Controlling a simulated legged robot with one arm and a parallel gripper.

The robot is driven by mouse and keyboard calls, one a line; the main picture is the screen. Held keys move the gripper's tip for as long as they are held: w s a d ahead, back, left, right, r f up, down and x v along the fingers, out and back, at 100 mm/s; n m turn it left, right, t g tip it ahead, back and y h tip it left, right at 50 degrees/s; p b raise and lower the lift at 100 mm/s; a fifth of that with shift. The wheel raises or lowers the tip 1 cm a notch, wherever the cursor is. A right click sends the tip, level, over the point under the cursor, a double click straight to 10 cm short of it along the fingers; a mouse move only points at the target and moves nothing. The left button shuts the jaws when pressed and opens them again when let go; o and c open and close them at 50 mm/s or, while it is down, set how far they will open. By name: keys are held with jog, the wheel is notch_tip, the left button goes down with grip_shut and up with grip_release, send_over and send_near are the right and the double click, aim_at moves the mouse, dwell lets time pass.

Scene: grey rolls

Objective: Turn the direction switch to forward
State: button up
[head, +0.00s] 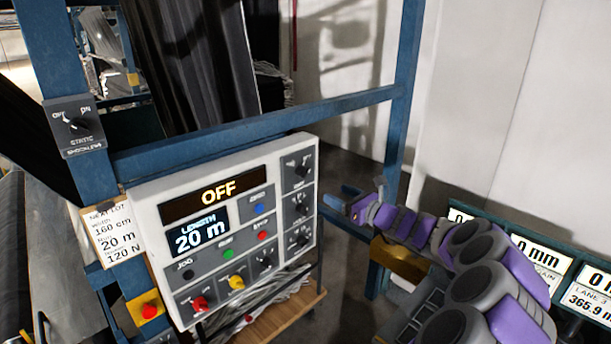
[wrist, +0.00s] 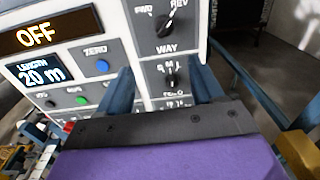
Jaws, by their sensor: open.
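The direction switch is a black knob marked FWD and REV, with WAY under it. It is at the top of the wrist view (wrist: 165,23), and its white pointer leans up and right, toward REV. In the head view it is the top knob (head: 301,168) of the right column on the white control panel (head: 145,225). My gripper (head: 340,197) is open and empty, just right of the panel. In the wrist view my gripper's blue fingers (wrist: 163,88) stand apart below the switch, in front of the second knob (wrist: 172,75). I cannot tell if they touch the panel.
The panel display (head: 216,191) reads OFF and the length display (head: 197,238) reads 20 m. More knobs and coloured buttons lie close by. A blue frame (head: 260,117) runs behind and above the panel. A static switch box (head: 75,125) hangs at the left.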

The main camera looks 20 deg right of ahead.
jog(key=d+v, duration=0.1)
jog(key=v, duration=2)
jog(key=shift+w+f+b, duration=0.15)
jog(key=shift+b, duration=0.15)
jog(key=shift+a, duration=0.1)
dwell(0.3)
